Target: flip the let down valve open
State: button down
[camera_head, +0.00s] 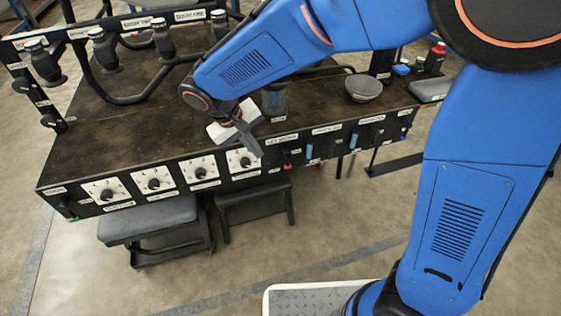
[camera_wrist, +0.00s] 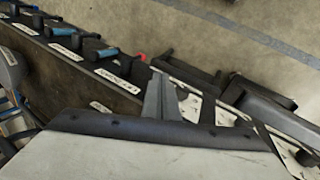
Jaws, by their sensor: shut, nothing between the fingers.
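Valve levers line the front panel of the dark bench. A red-tipped lever (camera_head: 286,165) is just right of the round dials, and blue levers (camera_head: 309,150) are farther right. The labels are too small to read with certainty, so I cannot tell surely which lever is the let down valve. My gripper (camera_head: 257,150) is shut and empty, pointing down at the front edge, left of the red-tipped lever and apart from it. In the wrist view my gripper (camera_wrist: 158,88) is near the panel; the red tip (camera_wrist: 140,57) and a blue lever (camera_wrist: 107,52) show beyond it.
Several dials (camera_head: 154,180) line the panel's left part. A bowl (camera_head: 363,88) and a red bottle (camera_head: 435,58) stand on the bench top. Black pipes with fittings (camera_head: 103,50) rise at the back left. Stools (camera_head: 150,218) stand below the front edge.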

send_near(284, 167)
notch_tip(284, 167, down, 5)
jog(key=a, duration=0.2)
jog(key=shift+w+d+f, duration=0.1)
jog(key=shift+w+d, duration=0.1)
jog(key=shift+d, duration=0.45)
jog(key=shift+w+d+f, duration=0.1)
jog(key=shift+w+d, duration=0.05)
jog(key=shift+d, duration=0.5)
jog(key=shift+w+d+f, duration=0.1)
jog(key=shift+w+d, duration=0.1)
jog(key=shift+d, duration=0.45)
